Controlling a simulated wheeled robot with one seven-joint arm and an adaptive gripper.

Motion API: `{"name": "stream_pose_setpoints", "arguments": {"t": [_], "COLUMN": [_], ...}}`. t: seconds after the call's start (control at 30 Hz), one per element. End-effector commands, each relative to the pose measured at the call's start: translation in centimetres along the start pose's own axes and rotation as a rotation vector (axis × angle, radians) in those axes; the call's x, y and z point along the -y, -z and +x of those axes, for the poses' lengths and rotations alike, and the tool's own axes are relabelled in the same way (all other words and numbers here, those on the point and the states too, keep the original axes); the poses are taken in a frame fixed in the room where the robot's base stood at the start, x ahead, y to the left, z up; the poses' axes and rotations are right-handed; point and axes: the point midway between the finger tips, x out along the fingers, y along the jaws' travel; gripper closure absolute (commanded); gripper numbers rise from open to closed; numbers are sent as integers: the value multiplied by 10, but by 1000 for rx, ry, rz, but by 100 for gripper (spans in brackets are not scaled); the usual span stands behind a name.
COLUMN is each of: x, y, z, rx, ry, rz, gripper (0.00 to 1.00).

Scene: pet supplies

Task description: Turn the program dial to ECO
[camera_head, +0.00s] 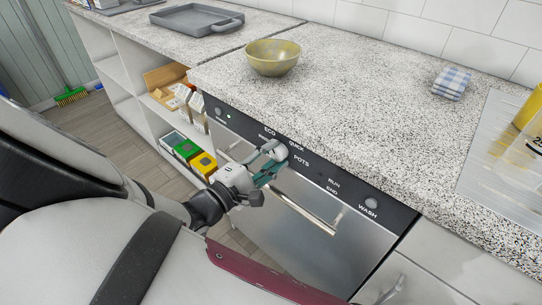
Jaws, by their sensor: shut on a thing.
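A dishwasher (292,236) with a steel door and a dark control strip (325,179) is built in under the granite counter.
The door's bar handle (305,212) sticks out just below my gripper. A round button (370,202) is by WASH. On the counter are an olive bowl (272,58), a folded checked cloth (452,83) and a grey tray (197,19). Open shelves (133,75) stand left.

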Motion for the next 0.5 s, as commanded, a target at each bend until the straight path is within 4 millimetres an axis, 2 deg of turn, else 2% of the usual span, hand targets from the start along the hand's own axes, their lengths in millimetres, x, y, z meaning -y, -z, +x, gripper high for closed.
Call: {"name": "stream_pose_setpoints", "arguments": {"t": [0.07, 0.1, 0.17, 0.5], "x": [1, 1, 1, 0], "y": [0, 0, 0, 0], "z": [0, 0, 0, -2], "rx": [-1, -1, -1, -1], "ry": [2, 2, 2, 1], "rz": [-1, -1, -2, -1], "gripper": [94, 57, 46, 46]}}
